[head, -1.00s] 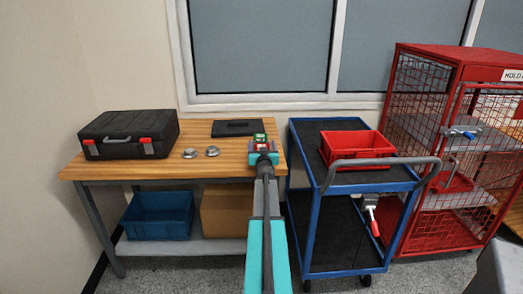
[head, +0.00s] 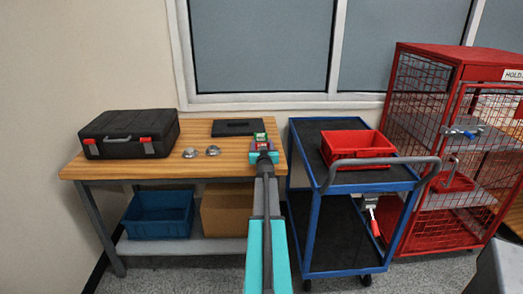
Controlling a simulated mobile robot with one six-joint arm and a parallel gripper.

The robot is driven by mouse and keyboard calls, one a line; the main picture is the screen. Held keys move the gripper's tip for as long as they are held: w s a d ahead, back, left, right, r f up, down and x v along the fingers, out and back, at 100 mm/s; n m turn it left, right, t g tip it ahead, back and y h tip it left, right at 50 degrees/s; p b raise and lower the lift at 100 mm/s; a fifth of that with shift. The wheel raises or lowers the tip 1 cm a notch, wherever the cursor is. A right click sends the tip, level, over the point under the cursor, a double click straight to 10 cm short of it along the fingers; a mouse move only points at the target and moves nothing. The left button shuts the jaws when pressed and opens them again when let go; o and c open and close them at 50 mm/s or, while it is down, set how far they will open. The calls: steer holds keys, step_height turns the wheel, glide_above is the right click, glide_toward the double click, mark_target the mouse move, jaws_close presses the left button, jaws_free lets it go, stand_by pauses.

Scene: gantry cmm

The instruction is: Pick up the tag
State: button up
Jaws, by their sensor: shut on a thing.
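My gripper (head: 263,152) is over the right end of the wooden workbench, at the far end of my outstretched arm. The tag sticks up beyond the fingertips. Its lower part is hidden by my gripper. I cannot tell whether it touches the bench top or is a little above it.
The bench (head: 225,166) holds a black case (head: 128,127), two small metal discs (head: 212,151) and a flat black item (head: 237,127). A blue cart (head: 345,124) with a red bin (head: 357,149) stands right, beside a red cage (head: 420,85).

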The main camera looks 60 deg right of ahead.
steer(key=shift+r, duration=0.8)
step_height(320, 180, up, 2)
steer(key=shift+r+p, duration=0.1)
steer(key=shift+p, duration=0.55)
steer(key=s+a+p, duration=0.1)
steer(key=s+a, duration=0.3)
steer(key=s, duration=0.2)
steer(key=s+a+r+p, duration=0.1)
steer(key=s+a+p, duration=0.1)
steer(key=s+a, duration=0.2)
steer(key=s, duration=0.3)
steer(key=shift+s+a, duration=0.25)
steer(key=shift+s, duration=0.05)
steer(key=shift+r, duration=0.1)
